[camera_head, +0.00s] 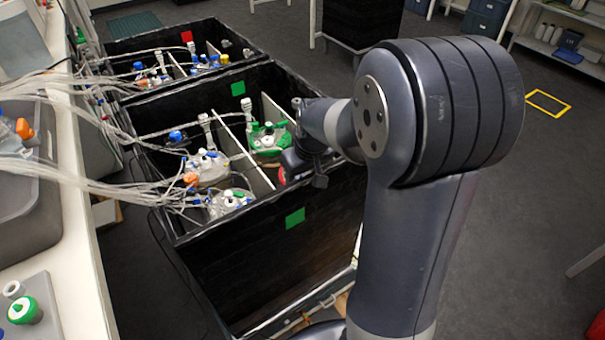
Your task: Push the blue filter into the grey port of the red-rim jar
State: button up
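My gripper (304,158) is over the right side of the near black box. My own arm hides part of it, and its fingers are too small and dark to read. A small patch of red (281,176) shows just below and left of the gripper; it may be the rim of the red-rim jar, whose body is hidden. The grey port cannot be made out. A blue round piece (177,136) stands at the left of the same box; I cannot tell whether it is the blue filter. No blue filter is visible in my gripper.
Clear-topped jars (207,168) with many tubes fill the left compartment. The box wall (275,245) is close below my gripper. A bench (75,230) runs along the left.

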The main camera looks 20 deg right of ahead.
jog(key=p+v, duration=0.2)
jog(key=v, duration=0.8)
jog(key=shift+r, duration=0.1)
jog(key=b+x, duration=0.2)
jog(key=x, duration=0.8)
jog(key=shift+f, duration=0.35)
jog(key=shift+w+r, duration=0.1)
jog(key=shift+r, duration=0.2)
